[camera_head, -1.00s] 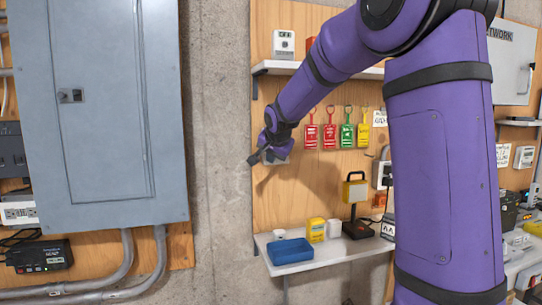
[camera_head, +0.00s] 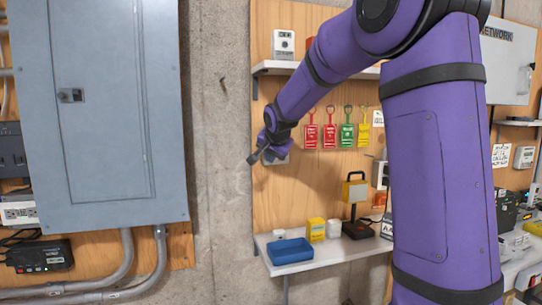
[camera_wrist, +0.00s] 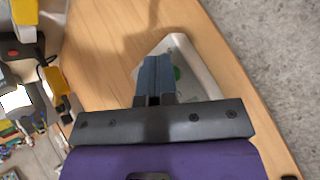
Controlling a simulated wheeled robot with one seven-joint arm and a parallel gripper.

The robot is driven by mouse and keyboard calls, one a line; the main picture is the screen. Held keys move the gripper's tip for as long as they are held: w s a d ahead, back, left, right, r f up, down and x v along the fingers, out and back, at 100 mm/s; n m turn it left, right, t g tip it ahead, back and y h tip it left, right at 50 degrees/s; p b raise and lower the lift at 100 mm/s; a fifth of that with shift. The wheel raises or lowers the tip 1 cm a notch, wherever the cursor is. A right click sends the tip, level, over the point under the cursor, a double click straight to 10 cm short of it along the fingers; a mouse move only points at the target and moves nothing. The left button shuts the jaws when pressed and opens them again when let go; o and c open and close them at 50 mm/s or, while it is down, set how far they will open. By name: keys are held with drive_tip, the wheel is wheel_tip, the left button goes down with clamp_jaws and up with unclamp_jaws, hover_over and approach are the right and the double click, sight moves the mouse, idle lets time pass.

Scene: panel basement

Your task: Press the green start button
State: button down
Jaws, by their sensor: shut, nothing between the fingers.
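A pale grey box (camera_wrist: 203,72) is mounted on the wooden panel in the wrist view. A small part of a green button (camera_wrist: 177,73) shows on its face, just right of my fingers; the rest is hidden behind them. My gripper (camera_wrist: 157,62) is shut and empty, its fingers in front of the box. I cannot tell whether they touch the button. In the head view my gripper (camera_head: 254,158) is at the panel's left edge, and the box (camera_head: 280,157) shows only partly behind it.
A shelf below holds a blue tray (camera_head: 289,251), a yellow container (camera_head: 316,230) and a yellow-black work lamp (camera_head: 356,190). Red, green and yellow tags (camera_head: 347,134) hang right of my gripper. A large grey electrical panel (camera_head: 105,100) stands left, with bare concrete (camera_head: 218,180) between.

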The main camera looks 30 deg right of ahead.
drive_tip(key=shift+s+a, duration=0.2)
drive_tip(key=shift+s, duration=0.55)
drive_tip(key=shift+s+a, duration=0.25)
drive_tip(key=shift+s, duration=0.55)
drive_tip(key=shift+s+a, duration=0.2)
drive_tip(key=shift+s, duration=0.6)
drive_tip(key=shift+s+a, duration=0.25)
drive_tip(key=shift+s, duration=0.55)
drive_tip(key=s+a+f+n+g+y, duration=0.1)
drive_tip(key=s+a+n, duration=0.3)
drive_tip(key=s, duration=0.6)
drive_tip(key=s+a+f+n+g+y, duration=0.1)
drive_tip(key=s+a+n, duration=0.3)
drive_tip(key=s, duration=0.7)
drive_tip(key=s+a+f+n+g+y, duration=0.1)
drive_tip(key=s+a+n, duration=0.2)
drive_tip(key=s+a, duration=0.3)
drive_tip(key=s, duration=0.5)
drive_tip(key=shift+s+a+f+n, duration=0.15)
drive_tip(key=shift+s+f+n, duration=0.1)
drive_tip(key=shift+n, duration=0.15)
